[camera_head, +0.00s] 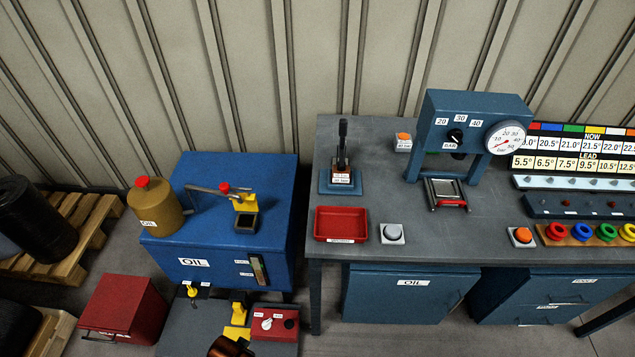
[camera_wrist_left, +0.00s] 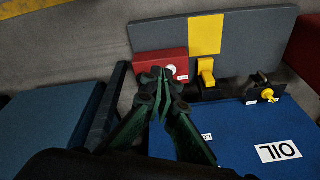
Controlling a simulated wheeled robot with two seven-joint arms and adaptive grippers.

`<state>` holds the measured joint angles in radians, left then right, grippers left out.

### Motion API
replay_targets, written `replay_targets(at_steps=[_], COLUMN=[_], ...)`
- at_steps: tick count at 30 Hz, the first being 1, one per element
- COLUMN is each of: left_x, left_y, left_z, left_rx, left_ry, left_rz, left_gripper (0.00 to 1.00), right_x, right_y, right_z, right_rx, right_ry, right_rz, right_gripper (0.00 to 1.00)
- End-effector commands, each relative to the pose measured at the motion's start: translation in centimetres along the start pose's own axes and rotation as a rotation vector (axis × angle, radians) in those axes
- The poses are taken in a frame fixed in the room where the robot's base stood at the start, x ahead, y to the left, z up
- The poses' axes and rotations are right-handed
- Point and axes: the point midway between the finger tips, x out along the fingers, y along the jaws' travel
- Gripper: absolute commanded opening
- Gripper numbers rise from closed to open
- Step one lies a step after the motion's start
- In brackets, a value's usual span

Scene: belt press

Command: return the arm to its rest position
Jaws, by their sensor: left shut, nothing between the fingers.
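My left gripper (camera_wrist_left: 160,75) shows in the left wrist view. Its dark green fingers are closed together with nothing between them. In that view the fingertips overlap the red control box (camera_wrist_left: 148,62) in the picture; I cannot tell the gap between them. The blue oil tank (camera_wrist_left: 235,130) lies below and to the right of the fingers there. The head view does not clearly show my left gripper, and my right gripper is in neither view.
The blue oil tank (camera_head: 190,243) carries a yellow oil can (camera_head: 158,215). A red box (camera_head: 122,308) stands at its left. The grey workbench (camera_head: 390,210) holds a blue press (camera_head: 430,110), a red tray (camera_head: 341,224) and several buttons. A pallet (camera_head: 75,235) with a black drum stands far left.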

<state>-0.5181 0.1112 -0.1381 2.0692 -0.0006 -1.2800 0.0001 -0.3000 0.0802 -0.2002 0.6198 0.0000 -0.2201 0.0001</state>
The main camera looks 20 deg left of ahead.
Motion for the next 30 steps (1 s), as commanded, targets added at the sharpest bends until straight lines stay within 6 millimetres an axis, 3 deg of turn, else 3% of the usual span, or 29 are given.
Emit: replay_targets(at_steps=[8, 15, 19, 24, 30], left_x=[11.9, 19.7, 22.2, 23.6, 23.8], left_y=[1.7, 3.1, 3.5, 3.7, 3.6], left_z=[6.1, 14.8, 20.2, 25.9, 28.8], left_rx=[0.025, 0.051, 0.066, 0.082, 0.09], left_ry=[-0.054, -0.1, -0.123, -0.144, -0.153], left_rz=[0.021, 0.038, 0.045, 0.051, 0.054], left_gripper=[0.0, 0.0, 0.0, 0.0, 0.0], right_x=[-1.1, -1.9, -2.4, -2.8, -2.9], right_y=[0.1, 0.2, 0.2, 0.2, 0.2], right_z=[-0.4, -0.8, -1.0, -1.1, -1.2], right_rx=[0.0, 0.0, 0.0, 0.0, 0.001], right_ry=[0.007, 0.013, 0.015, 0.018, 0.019], right_rz=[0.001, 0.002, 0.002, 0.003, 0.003], right_gripper=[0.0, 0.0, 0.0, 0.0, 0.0])
